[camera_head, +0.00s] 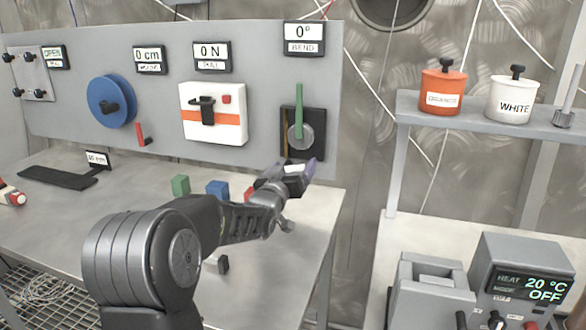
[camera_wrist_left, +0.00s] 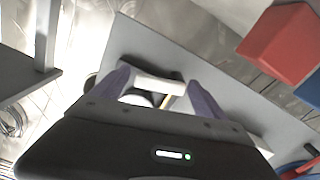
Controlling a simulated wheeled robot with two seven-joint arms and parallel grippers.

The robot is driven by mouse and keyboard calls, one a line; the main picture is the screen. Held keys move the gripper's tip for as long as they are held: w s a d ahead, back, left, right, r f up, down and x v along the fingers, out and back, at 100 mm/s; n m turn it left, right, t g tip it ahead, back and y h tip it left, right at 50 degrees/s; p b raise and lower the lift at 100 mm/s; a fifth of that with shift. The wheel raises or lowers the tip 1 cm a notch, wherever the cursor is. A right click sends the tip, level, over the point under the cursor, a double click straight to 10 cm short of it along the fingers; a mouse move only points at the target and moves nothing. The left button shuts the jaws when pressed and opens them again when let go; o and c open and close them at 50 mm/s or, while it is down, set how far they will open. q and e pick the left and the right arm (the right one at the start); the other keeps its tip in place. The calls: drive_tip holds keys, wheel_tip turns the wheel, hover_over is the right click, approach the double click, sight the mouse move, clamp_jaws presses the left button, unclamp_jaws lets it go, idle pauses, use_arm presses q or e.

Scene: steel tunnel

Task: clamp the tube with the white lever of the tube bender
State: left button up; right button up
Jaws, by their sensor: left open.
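The tube bender (camera_head: 302,137) is on the grey panel's right end: a black plate with a grey disc and an upright green lever (camera_head: 299,104). My left gripper (camera_head: 297,172) is open just below it, its purple fingers apart. In the left wrist view, a white bar, seemingly the white lever (camera_wrist_left: 158,86), lies across the gap between the fingers of the left gripper (camera_wrist_left: 157,80). I cannot tell whether they touch it. A thin yellowish rod (camera_wrist_left: 168,102), perhaps the tube, shows behind the bar. My arm and gripper hide the bender's lower part. My right gripper is not in view.
Green (camera_head: 180,186), blue (camera_head: 217,189) and red (camera_head: 248,193) blocks stand on the table (camera_head: 60,225) below the panel. A shelf (camera_head: 460,118) at right holds an orange pot (camera_head: 442,90) and a white pot (camera_head: 512,99). A heater (camera_head: 520,280) stands lower right.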

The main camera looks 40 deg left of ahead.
use_arm(q)
drive_tip(key=c, duration=1.3)
drive_tip(key=shift+d+f+m+b, duration=0.1)
drive_tip(key=shift+f+m+b, duration=0.3)
drive_tip(key=shift+m+b, duration=0.7)
drive_tip(key=shift+d+m, duration=0.1)
drive_tip(key=shift+m, duration=0.4)
drive_tip(key=o, duration=1.3)
